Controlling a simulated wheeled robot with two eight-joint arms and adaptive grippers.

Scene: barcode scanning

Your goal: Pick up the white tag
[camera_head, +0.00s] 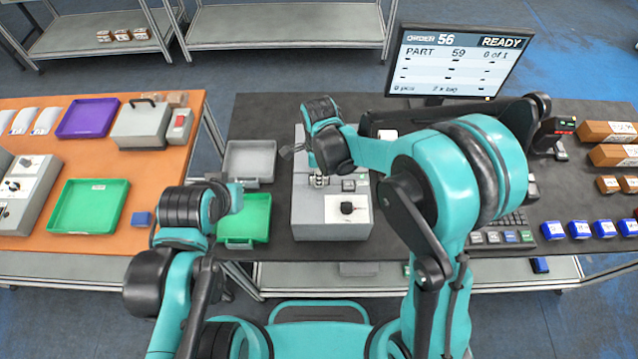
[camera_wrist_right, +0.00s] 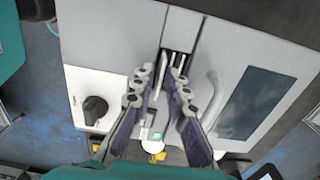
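A grey machine (camera_head: 330,228) with a black knob stands at the table's middle. My right gripper (camera_head: 318,182) is over it, partly hidden by its own wrist. In the right wrist view the fingers of my right gripper (camera_wrist_right: 163,72) are apart, with their tips by a narrow slot in the machine (camera_wrist_right: 120,40). A thin pale sliver (camera_wrist_right: 160,88) shows between the fingers; I cannot tell whether it is the white tag. No tag is clearly seen in the head view. My left arm is over the table's left edge; its fingers are not clear.
A grey tray (camera_head: 262,158) and a green tray (camera_head: 246,224) lie left of the machine. A monitor (camera_head: 455,62) stands behind. Brown boxes (camera_head: 607,131) and blue boxes (camera_head: 580,229) are at the right. The orange table (camera_head: 155,170) at left holds other trays.

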